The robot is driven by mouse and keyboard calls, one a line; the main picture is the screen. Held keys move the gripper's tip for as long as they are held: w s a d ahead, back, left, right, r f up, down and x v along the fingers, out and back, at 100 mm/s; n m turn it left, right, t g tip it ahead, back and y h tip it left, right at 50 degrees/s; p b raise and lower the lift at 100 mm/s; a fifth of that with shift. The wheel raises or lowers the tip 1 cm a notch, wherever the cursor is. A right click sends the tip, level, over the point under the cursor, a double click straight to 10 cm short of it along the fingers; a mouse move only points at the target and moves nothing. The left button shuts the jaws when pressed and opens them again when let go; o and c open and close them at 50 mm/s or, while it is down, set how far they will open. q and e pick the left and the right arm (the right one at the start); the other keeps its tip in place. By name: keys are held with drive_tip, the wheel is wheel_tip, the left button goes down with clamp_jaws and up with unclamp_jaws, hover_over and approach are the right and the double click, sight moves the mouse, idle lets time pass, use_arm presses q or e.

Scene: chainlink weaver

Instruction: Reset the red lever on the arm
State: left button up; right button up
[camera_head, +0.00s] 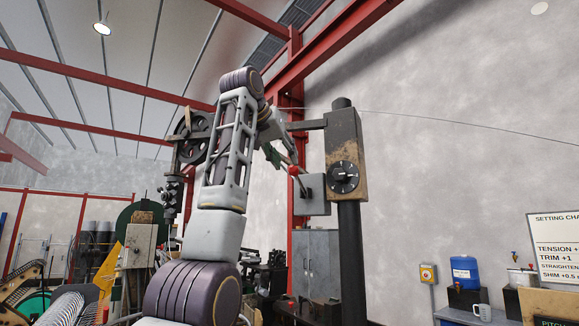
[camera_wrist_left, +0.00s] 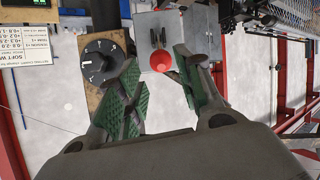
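The red lever shows as a round red knob (camera_wrist_left: 161,61) in the left wrist view, in front of a grey box (camera_wrist_left: 180,35). In the head view the red knob (camera_head: 296,170) is partly hidden by my left gripper, beside the grey box (camera_head: 314,192) on the post. My left gripper (camera_head: 280,155) is open, its green-padded fingers apart. In the left wrist view the knob lies between the fingertips of my left gripper (camera_wrist_left: 157,68), nearer the right finger. I cannot tell whether it touches. My right gripper is not in view.
A black dial (camera_head: 343,177) sits on a worn tan housing (camera_head: 346,130) on the dark post (camera_head: 350,250), close to the box. A grey cabinet (camera_head: 316,255) stands behind.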

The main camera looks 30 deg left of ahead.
use_arm(q)
drive_tip(key=shift+v, duration=1.4)
